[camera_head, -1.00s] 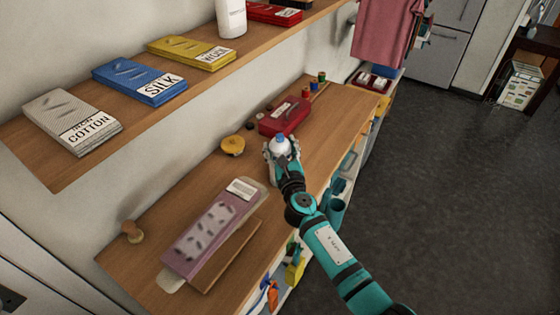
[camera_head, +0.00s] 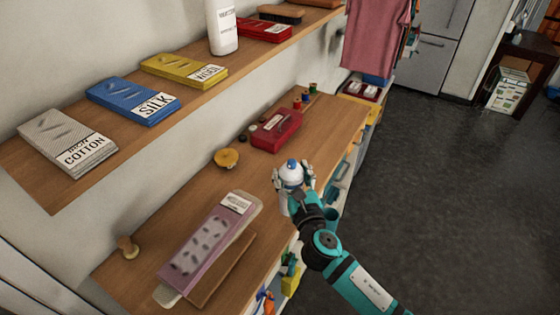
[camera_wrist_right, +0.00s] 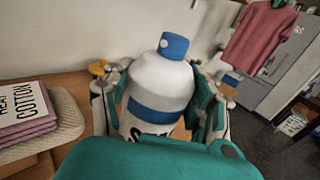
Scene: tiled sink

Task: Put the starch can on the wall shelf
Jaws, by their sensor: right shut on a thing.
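The starch can, white with a blue cap and a blue band, shows in the right wrist view (camera_wrist_right: 160,85) upright between my fingers. In the head view its top (camera_head: 291,172) shows above my right gripper (camera_head: 293,183), which is shut on it over the front part of the lower wooden counter. Most of the can's body is hidden there by the gripper. The wall shelf (camera_head: 62,190) runs along the wall at upper left, above the counter. My left gripper is not in view.
The wall shelf bears labelled grey, blue (camera_head: 133,100), yellow (camera_head: 184,70) and red stacks, a white bottle (camera_head: 222,28) and a brush (camera_head: 281,14). On the counter are a red box (camera_head: 276,130), a yellow round item (camera_head: 227,158) and a pink stack (camera_head: 207,248). The shelf's near left end is bare.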

